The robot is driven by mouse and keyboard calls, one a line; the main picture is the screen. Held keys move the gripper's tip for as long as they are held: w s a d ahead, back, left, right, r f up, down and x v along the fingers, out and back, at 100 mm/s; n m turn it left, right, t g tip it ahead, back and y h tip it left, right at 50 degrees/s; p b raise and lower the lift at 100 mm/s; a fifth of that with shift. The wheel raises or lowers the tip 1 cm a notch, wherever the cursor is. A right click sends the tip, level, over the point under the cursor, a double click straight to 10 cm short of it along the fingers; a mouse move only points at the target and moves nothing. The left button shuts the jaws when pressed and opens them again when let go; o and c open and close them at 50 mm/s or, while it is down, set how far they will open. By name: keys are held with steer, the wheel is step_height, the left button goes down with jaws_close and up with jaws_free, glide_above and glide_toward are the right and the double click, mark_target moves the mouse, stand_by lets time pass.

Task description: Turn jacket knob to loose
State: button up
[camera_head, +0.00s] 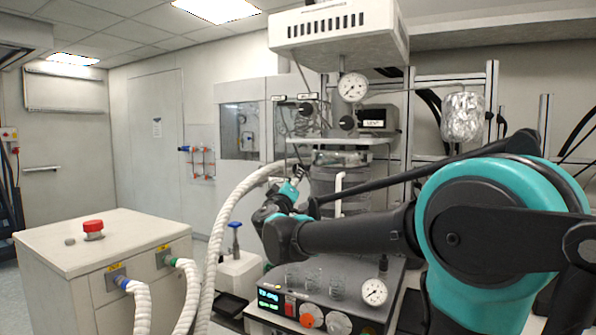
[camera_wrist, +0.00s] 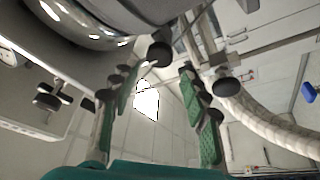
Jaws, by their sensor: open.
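My gripper (camera_wrist: 157,76) is open, with its two green-padded fingers apart and nothing held. A black knob (camera_wrist: 160,53) shows just beyond the gap between the fingertips, by the rounded metal vessel (camera_wrist: 90,32). A second black knob (camera_wrist: 227,88) is to the right of the right finger, by the white hose. Another dark knob (camera_wrist: 47,101) is at the left. I cannot tell which is the jacket knob. In the head view my gripper (camera_head: 293,181) is at the left side of the reactor vessel (camera_head: 325,181); the fingertips and any knob there are partly hidden.
A ribbed white hose (camera_head: 232,215) runs beside my gripper and also shows in the wrist view (camera_wrist: 265,125). A control box (camera_head: 330,308) with dials is below. A white cabinet (camera_head: 75,255) with a red button is left. A pressure gauge (camera_head: 353,87) is above.

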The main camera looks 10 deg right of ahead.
steer(key=x, duration=0.9)
steer(key=c, duration=0.9)
